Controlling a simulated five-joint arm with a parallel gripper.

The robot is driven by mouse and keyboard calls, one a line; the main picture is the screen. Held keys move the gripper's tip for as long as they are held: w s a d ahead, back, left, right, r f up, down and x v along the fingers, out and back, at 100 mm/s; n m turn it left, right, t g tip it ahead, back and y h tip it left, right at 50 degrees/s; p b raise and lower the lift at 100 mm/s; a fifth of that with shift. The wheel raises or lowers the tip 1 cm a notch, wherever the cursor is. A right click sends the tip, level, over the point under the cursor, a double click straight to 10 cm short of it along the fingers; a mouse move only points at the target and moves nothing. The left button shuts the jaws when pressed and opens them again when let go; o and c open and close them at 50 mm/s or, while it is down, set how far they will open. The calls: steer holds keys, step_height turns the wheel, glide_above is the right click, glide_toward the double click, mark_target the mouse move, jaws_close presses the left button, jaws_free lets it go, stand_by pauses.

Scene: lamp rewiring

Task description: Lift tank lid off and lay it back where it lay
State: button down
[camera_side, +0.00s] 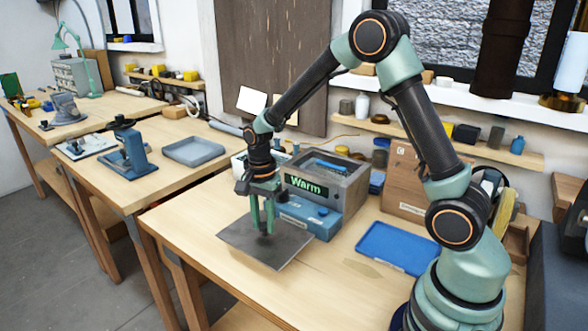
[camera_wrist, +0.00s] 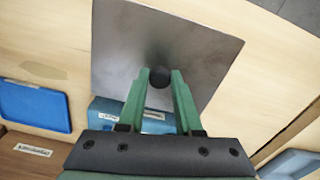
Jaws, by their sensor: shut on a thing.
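The tank lid (camera_side: 286,245) is a flat grey metal plate with a dark round knob; in the wrist view the lid (camera_wrist: 125,60) fills the upper middle. My gripper (camera_side: 264,228) is above the lid with its green fingers pointing down. In the wrist view my gripper (camera_wrist: 160,78) has its fingertips shut on the black knob (camera_wrist: 159,77). The lid is level, at or just above the bench; I cannot tell if it touches. The tank (camera_side: 345,182) is a grey box behind it with an open top, blue inside, and a sign reading "Warm".
A blue tray (camera_side: 398,247) lies to the right of the lid. A blue box (camera_side: 308,215) sits against the tank's front. A cardboard box (camera_side: 408,185) stands behind the tray. The bench's front edge (camera_side: 185,262) is near the lid's left side. Bare wood lies in front.

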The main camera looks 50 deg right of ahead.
mark_target(264, 235)
steer(key=shift+f, duration=2)
steer(key=shift+f, duration=0.3)
steer(key=c, duration=0.5)
jaws_free()
step_height(264, 235, up, 11)
steer(key=shift+r, duration=0.15)
steer(key=shift+s+r, duration=0.1)
steer(key=shift+r, duration=0.45)
steer(key=s+r+n+t, duration=0.2)
steer(key=s+r+n, duration=0.1)
steer(key=s+n, duration=0.1)
steer(key=s+a+r+n+t, duration=0.1)
steer(key=s+r+n, duration=0.2)
steer(key=s+n, duration=0.2)
steer(key=s+a+r+n+t, duration=0.1)
steer(key=s+r+n+t, duration=0.1)
steer(key=s+r+n, duration=0.2)
steer(key=shift+s+a+n+t, duration=0.15)
steer(key=shift+n+t, duration=0.15)
steer(key=shift+n, duration=1.1)
